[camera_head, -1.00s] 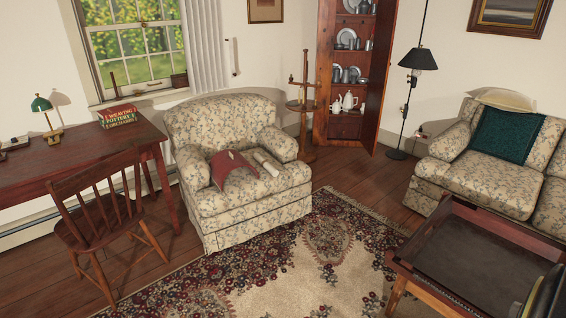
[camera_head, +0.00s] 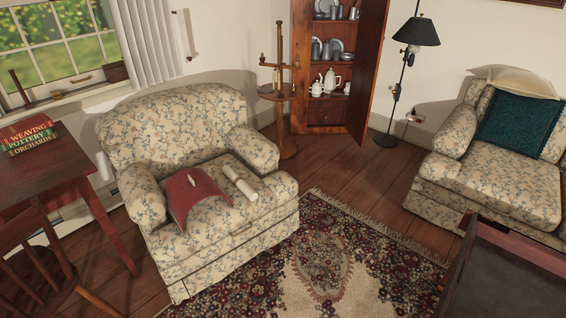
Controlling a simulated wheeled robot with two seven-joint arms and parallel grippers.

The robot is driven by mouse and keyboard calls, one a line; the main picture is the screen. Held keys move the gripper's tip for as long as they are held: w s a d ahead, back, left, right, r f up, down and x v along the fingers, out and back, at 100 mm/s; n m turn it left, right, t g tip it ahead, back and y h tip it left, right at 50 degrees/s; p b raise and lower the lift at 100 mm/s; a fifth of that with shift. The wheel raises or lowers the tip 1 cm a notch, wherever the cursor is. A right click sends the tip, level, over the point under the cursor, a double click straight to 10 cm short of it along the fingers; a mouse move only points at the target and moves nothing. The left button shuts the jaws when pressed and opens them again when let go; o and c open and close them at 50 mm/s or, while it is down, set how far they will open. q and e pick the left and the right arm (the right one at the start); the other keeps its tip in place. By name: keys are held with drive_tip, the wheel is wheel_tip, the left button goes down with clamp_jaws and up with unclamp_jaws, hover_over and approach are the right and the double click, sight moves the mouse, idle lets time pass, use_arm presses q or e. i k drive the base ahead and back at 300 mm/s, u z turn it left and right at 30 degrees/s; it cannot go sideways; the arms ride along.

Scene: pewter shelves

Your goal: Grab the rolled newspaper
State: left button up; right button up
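A rolled newspaper (camera_head: 240,182), a pale off-white tube, lies on the seat of the floral armchair (camera_head: 178,122). It lies at a slant, close to the right armrest. A red cloth or open book (camera_head: 192,192) lies on the seat just left of it, with a small pale object on top. Neither of my grippers shows in the head view.
A patterned rug (camera_head: 335,250) covers the floor before the armchair. A desk (camera_head: 50,165) and wooden chair (camera_head: 40,265) stand left. A dark tray-topped table (camera_head: 500,270) is at lower right, a sofa (camera_head: 490,180) behind it. A candle stand (camera_head: 279,95) stands behind the armchair.

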sight(236, 179)
drive_tip(key=u, duration=0.35)
drive_tip(key=i, duration=2)
drive_tip(key=u, duration=0.75)
